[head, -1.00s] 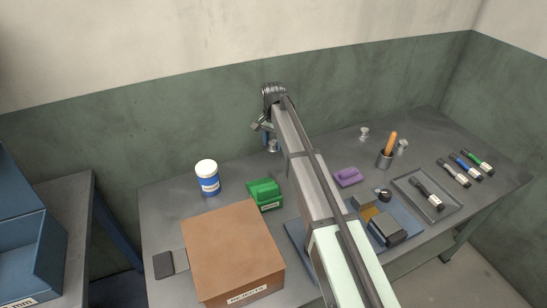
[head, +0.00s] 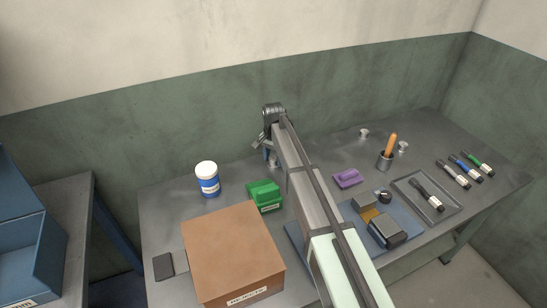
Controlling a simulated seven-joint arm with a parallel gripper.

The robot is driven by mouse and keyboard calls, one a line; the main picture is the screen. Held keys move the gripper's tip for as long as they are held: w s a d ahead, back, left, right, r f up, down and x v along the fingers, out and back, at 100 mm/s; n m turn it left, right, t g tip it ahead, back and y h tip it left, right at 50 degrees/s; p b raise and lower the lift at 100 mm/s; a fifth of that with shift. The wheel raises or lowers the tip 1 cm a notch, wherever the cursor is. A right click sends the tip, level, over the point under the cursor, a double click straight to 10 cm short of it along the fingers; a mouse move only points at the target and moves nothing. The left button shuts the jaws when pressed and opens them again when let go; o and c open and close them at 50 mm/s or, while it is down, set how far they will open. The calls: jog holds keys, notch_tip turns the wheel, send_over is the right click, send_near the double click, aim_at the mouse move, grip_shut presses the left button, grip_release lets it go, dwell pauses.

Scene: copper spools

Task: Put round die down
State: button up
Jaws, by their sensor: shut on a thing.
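My gripper (head: 267,150) is at the far end of my arm, over the back of the grey table, right of the blue-and-white jar. It is small and partly hidden by my own wrist. It is shut on the round die, which is mostly hidden; I cannot tell whether the die touches the table. Two small silver round knob-like pieces, one at the back (head: 364,133) and one beside the cup (head: 403,147), stand on the right part of the table.
Near the gripper are the jar (head: 207,180) and a green block (head: 264,195). A brown rejects box (head: 232,250) fills the front left. The back left tabletop is clear.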

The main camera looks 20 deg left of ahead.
aim_at(273, 158)
jog(key=o, duration=1.3)
jog(key=shift+c, duration=0.2)
jog(key=shift+r, duration=0.1)
notch_tip(273, 158, up, 12)
